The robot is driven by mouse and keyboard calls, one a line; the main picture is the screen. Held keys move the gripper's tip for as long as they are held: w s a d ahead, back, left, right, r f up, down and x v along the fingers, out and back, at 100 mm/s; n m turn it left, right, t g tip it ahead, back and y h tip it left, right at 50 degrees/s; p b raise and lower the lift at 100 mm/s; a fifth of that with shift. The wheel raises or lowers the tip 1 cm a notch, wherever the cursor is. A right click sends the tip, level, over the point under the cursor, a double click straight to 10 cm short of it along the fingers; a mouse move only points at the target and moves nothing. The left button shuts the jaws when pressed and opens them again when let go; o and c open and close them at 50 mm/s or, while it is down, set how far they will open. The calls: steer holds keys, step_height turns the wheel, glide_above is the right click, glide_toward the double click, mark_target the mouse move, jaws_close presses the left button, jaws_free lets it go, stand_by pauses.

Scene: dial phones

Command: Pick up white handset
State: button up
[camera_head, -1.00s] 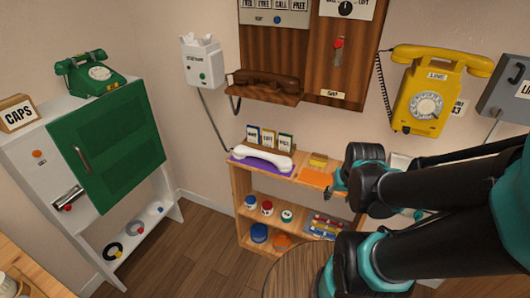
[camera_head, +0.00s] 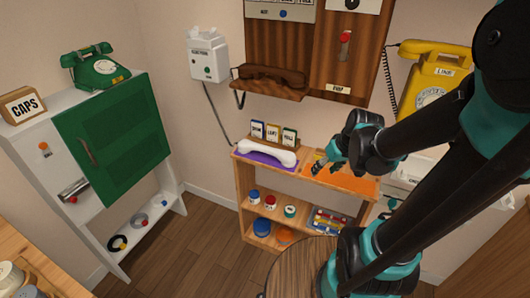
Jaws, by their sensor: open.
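The white handset (camera_head: 266,151) lies on a purple mat (camera_head: 243,152) on top of the low wooden shelf (camera_head: 240,178). A black cord runs from the white wall box towards its left end. My gripper (camera_head: 320,165) is open and empty, above the orange mat (camera_head: 350,180) just right of the handset's right end. It appears apart from the handset. The fingertips are small in view, and my wrist hides part of the shelf top.
Three small cards (camera_head: 273,132) stand in a holder behind the handset. A brown handset (camera_head: 272,76) rests on a wall ledge above. A round wooden table (camera_head: 300,272) stands in front. A green cabinet (camera_head: 115,140) is at left, with open floor between.

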steer(key=w+a+r+n+y, duration=0.25)
steer(key=w+a+n, duration=0.25)
steer(key=w, duration=0.4)
steer(key=w+a+r+n+y, duration=0.25)
steer(key=w+a+n, duration=0.25)
steer(key=w, duration=0.3)
glide_toward(266, 147)
steer(key=shift+g+y, duration=0.4)
steer(key=w+a+f, duration=0.2)
steer(key=a+f, duration=0.1)
steer(key=shift+w+f, duration=0.25)
steer(key=shift+w, duration=0.05)
steer(key=shift+s+f+x, duration=0.15)
steer(key=shift+s+x, duration=0.05)
steer(key=shift+x, duration=1.1)
steer(key=shift+s+f+x, duration=0.15)
steer(key=shift+s+x, duration=0.05)
steer(key=shift+x, duration=1.1)
steer(key=shift+d, duration=0.15)
jaws_close()
